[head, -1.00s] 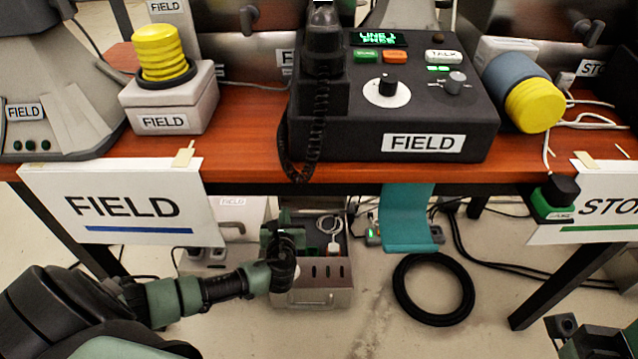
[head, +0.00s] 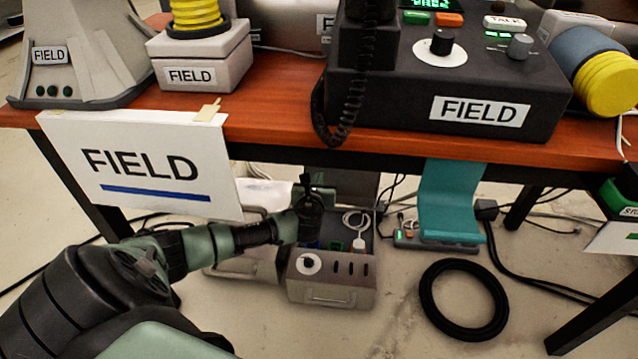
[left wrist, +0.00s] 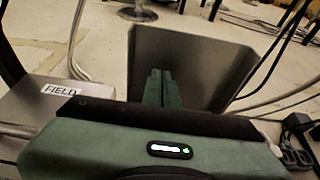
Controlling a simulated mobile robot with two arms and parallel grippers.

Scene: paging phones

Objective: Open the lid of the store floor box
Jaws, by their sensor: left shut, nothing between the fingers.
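A grey floor box (head: 347,292) with dark slots and a white dial on its front stands under the table. Its top is open, and a cable and small parts show inside. No store label is legible on it. A grey panel (head: 345,190) stands upright at its back; it seems to be the lid, and it fills the middle of the left wrist view (left wrist: 200,62). My left gripper (head: 308,192) is shut and empty above the box's back left part. In the left wrist view its fingertips (left wrist: 160,75) are together before the panel; contact is unclear. My right gripper is out of view.
A pale box labelled FIELD (left wrist: 50,100) is left of the gripper. The table edge (head: 400,152) and the hanging FIELD sign (head: 150,165) are close above the arm. A black ring (head: 463,300), a teal holder (head: 450,200) and cables are to the right.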

